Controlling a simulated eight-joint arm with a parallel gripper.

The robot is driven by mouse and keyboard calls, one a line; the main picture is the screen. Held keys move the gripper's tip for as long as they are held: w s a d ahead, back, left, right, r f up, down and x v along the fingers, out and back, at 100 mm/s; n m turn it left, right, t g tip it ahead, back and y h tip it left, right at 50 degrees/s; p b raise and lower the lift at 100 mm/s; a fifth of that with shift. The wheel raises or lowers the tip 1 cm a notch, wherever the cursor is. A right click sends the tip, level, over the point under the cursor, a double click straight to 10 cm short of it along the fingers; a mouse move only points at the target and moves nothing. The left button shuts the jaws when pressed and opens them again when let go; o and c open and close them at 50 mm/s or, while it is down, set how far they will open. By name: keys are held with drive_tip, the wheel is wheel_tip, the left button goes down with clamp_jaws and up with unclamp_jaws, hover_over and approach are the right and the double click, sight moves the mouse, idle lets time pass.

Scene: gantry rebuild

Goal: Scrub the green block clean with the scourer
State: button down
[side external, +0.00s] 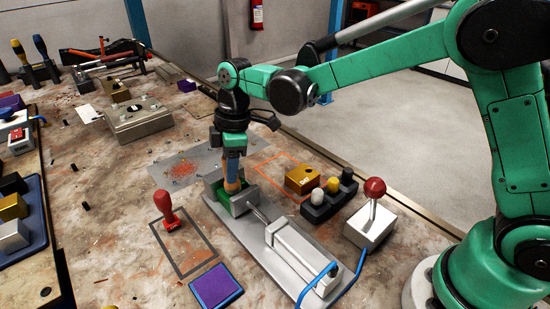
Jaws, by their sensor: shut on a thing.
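The green block (241,207) sits in a grey metal clamp at the far end of a long base plate (247,240), near the middle of the side external view. My gripper (232,176) points straight down over it and is shut on a tan-orange piece (232,187), apparently the scourer. The lower end of that piece is at the block's top. I cannot tell whether it touches. The gripper and the held piece hide part of the block.
A silver cylinder (303,262) with a blue hose fills the plate's near end. To the right are a gold block (303,179), a knob box (327,204) and a red-ball lever (374,189). A red stamp (166,211) and purple pad (215,287) lie left. Bare table shows further left.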

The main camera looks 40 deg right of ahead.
drive_tip(key=shift+a, duration=0.9)
drive_tip(key=shift+d, duration=1.05)
drive_tip(key=shift+r, duration=4.05)
